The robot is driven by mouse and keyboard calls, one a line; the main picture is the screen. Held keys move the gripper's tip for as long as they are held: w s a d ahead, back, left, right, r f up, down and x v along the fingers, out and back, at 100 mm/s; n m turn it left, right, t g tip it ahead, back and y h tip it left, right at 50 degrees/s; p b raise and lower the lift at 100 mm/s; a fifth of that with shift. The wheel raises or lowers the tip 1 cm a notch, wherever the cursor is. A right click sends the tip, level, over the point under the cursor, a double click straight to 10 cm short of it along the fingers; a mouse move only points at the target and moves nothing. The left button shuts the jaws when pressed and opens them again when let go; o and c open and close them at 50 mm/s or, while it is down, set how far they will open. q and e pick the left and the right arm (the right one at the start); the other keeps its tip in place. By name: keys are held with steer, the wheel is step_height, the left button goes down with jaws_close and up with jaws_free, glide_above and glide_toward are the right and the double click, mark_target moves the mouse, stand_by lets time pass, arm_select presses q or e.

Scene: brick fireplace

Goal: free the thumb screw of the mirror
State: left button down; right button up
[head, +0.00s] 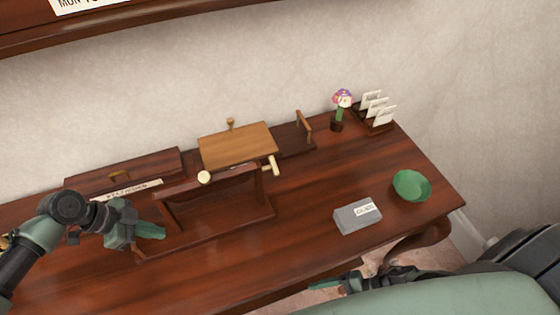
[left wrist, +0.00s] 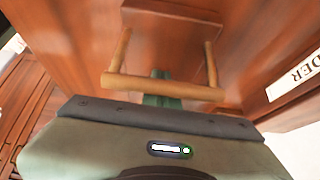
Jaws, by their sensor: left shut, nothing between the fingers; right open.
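I take this to be the mirror; no reflecting face shows. Pale round knobs sit by the board, one at the left (head: 204,177) and one at the right (head: 274,166); which is the thumb screw I cannot tell. My left gripper (head: 150,231) is shut and empty beside the stand's left end. In the left wrist view its green fingertips (left wrist: 160,88) show behind a pale wooden bar (left wrist: 160,87). My right gripper (head: 340,284) is open near the desk's front edge.
A dark box (head: 125,167) with a handle and label is at the back left. A flower (head: 342,98), a card rack (head: 378,118), a green bowl (head: 411,185) and a grey box (head: 357,216) are to the right. Desk space between stand and grey box is clear.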

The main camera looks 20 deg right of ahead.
arm_select(q)
steer(key=shift+s+f, duration=0.2)
steer(key=shift+f, duration=0.05)
arm_select(e)
steer(key=s+a+r+n+g+y, duration=0.2)
steer(key=s+a+r+n+y, duration=0.15)
steer(key=r, duration=0.55)
steer(key=s+a+r+n+g+y, duration=0.2)
steer(key=a+r+y, duration=0.15)
steer(key=r, duration=0.55)
steer(key=w+d+r+n+g+y, duration=0.1)
steer(key=d+r+n+g+y, duration=0.15)
steer(key=r, duration=0.65)
steer(key=m+t+h, duration=0.5)
steer(key=m+h, duration=0.2)
steer(key=m, duration=0.2)
glide_toward(269, 167)
steer(key=f+x, duration=0.1)
steer(key=x, duration=0.6)
steer(key=shift+w, duration=0.2)
steer(key=shift+y, duration=0.25)
